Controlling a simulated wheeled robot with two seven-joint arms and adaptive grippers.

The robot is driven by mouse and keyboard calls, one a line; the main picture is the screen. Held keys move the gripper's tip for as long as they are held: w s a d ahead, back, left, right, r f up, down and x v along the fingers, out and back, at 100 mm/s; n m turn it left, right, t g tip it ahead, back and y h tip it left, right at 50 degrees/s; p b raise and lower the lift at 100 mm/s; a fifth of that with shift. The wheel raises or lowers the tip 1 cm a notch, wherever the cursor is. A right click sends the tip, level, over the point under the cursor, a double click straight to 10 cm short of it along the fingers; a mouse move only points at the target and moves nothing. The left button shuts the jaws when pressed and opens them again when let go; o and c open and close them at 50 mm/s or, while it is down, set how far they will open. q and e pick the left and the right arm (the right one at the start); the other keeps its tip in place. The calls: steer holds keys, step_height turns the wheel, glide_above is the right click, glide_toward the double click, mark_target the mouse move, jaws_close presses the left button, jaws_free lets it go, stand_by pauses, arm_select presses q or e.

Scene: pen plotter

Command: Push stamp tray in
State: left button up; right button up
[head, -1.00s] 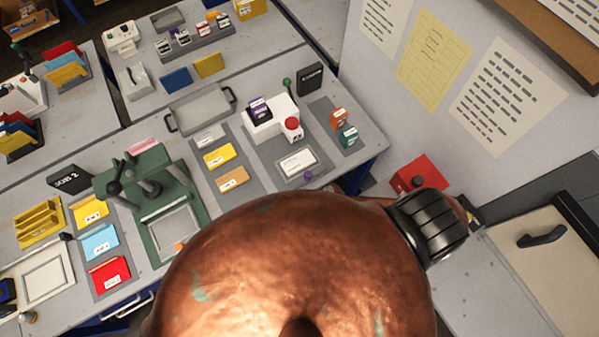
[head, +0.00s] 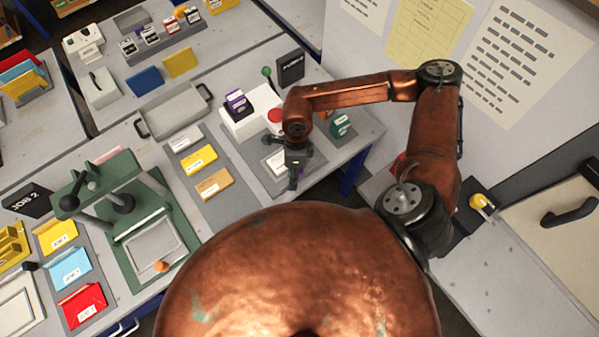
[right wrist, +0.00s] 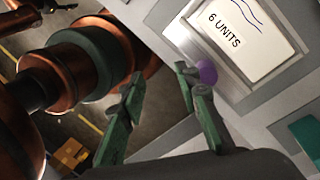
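The stamp tray (head: 269,167) lies at the front of the white stamp machine (head: 240,122) and is partly hidden by my right gripper. In the right wrist view the tray (right wrist: 182,40) holds a white card (right wrist: 238,40) reading "6 UNITS". A purple knob (right wrist: 207,72) is at its near edge. My right gripper (head: 294,172) is over the tray's front end. In the right wrist view its fingers (right wrist: 160,98) are spread with nothing between them. The right-hand fingertip is close beside the knob; I cannot tell if they touch. My left gripper is not in view.
A purple stamp block (head: 237,103) and red button (head: 275,115) are on the machine. A green-knobbed lever (head: 267,73) stands behind it. A teal block (head: 340,126) is to the right. Cards (head: 199,159) and a green press (head: 128,205) are left.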

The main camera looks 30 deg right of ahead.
steer(key=w+d, duration=0.1)
steer(key=w+d+r+t+h, duration=0.1)
steer(key=d, duration=0.1)
steer(key=w+d+h+b, duration=0.1)
steer(key=shift+d+r+t, duration=0.15)
steer(key=shift+r+t, duration=0.25)
steer(key=shift+d+f, duration=0.1)
steer(key=shift+f, duration=0.1)
step_height(320, 180, down, 7)
steer(key=shift+f, duration=0.1)
steer(key=shift+c, duration=0.7)
jaws_close()
steer(key=shift+w, duration=0.1)
